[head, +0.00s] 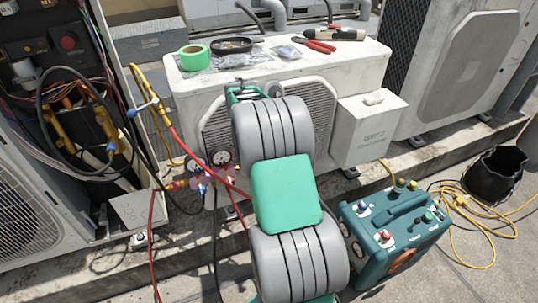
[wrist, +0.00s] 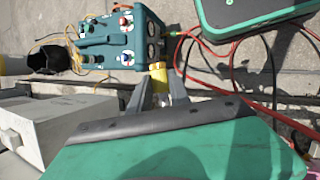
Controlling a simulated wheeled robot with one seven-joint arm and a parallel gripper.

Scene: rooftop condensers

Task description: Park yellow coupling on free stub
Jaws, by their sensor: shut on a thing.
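My gripper (wrist: 161,90) is shut on the yellow coupling (wrist: 157,73), which shows between its two grey fingertips in the wrist view. In the head view my own arm hides the fingertips and the coupling. The gauge manifold (head: 205,180), with two round gauges and hoses attached, hangs left of my arm in the head view. The teal machine (head: 395,240) stands on the ground right of my arm, with several coloured ports on top. It also shows in the wrist view (wrist: 105,45), beyond the fingers to the left. I cannot tell which stub is free.
A white condenser (head: 180,95) bears green tape (head: 194,57), red pliers (head: 320,46) and other tools. An open unit with loops of cable stands left. A black bucket (head: 497,176) and a coiled yellow hose (head: 470,220) lie right. Red hoses (head: 151,240) cross the ground.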

